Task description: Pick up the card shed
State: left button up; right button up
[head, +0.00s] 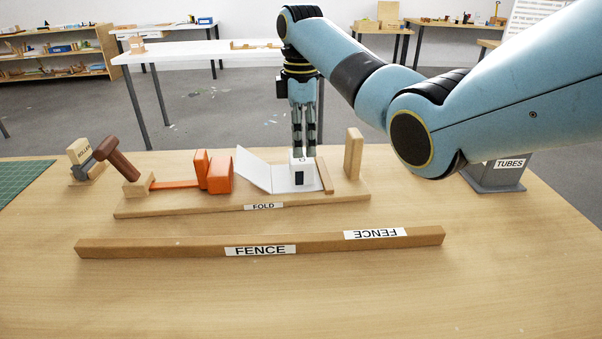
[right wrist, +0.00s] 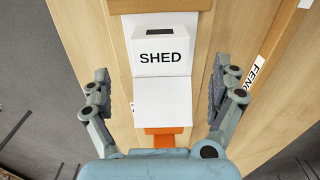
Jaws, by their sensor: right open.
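The card shed (head: 301,178) is a small white block with a dark window, standing on the right part of the FOLD board (head: 340,193). In the right wrist view the card shed (right wrist: 158,58) shows its SHED label and a dark slot. My right gripper (head: 304,150) points down directly over it, its fingertips close to its top. In the right wrist view my right gripper (right wrist: 160,92) is open, one finger on each side of the white card, with nothing held. I cannot tell whether it touches. My left gripper is out of view.
A bent white card (head: 256,172) lies left of the shed, beside an orange block (head: 219,175). A wooden post (head: 353,154) stands at the right. The long FENCE bar (head: 190,246) lies in front. A TUBES holder (head: 494,176) stands at the right.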

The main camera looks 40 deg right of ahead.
aim_at(301, 164)
notch_tip(301, 164, down, 7)
jog(key=shift+s+f+b, duration=0.1)
jog(key=shift+f+b, duration=0.1)
jog(key=shift+b, duration=0.2)
jog(key=c, duration=1)
